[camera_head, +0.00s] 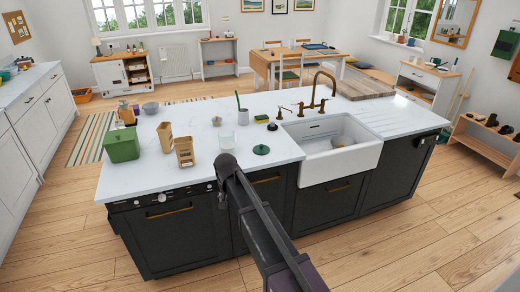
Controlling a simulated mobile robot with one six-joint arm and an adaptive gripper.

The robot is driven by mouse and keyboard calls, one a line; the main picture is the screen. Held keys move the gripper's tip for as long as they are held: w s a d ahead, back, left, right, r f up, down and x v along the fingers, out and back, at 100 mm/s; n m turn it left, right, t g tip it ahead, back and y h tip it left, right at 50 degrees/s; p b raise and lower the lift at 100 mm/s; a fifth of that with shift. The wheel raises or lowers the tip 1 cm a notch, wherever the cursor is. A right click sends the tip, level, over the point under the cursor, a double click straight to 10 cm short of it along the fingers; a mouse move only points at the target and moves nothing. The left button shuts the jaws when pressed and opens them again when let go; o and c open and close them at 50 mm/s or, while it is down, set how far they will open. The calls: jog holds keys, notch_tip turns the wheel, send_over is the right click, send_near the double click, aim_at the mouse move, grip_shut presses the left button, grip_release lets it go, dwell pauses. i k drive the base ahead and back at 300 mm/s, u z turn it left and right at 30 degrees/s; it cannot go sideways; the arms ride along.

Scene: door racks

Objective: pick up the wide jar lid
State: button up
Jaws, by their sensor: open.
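A flat, round dark green lid (261,150) lies on the white island top near its front edge, left of the sink. It looks like the wide jar lid. My gripper (223,190) is at the end of my dark arm, in front of the island's edge and left of the lid in the picture. It is open and appears empty, apart from the lid. Its fingers are small and dark against the cabinet, so their detail is hard to make out.
Two cardboard cartons (184,152) and a green box (122,145) stand further left. Smaller dark round items (272,127) lie behind the lid. The white sink (330,150) with a brass tap is to the right.

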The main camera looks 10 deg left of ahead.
aim_at(261, 151)
jog(key=i, duration=1.85)
jog(key=z, duration=0.05)
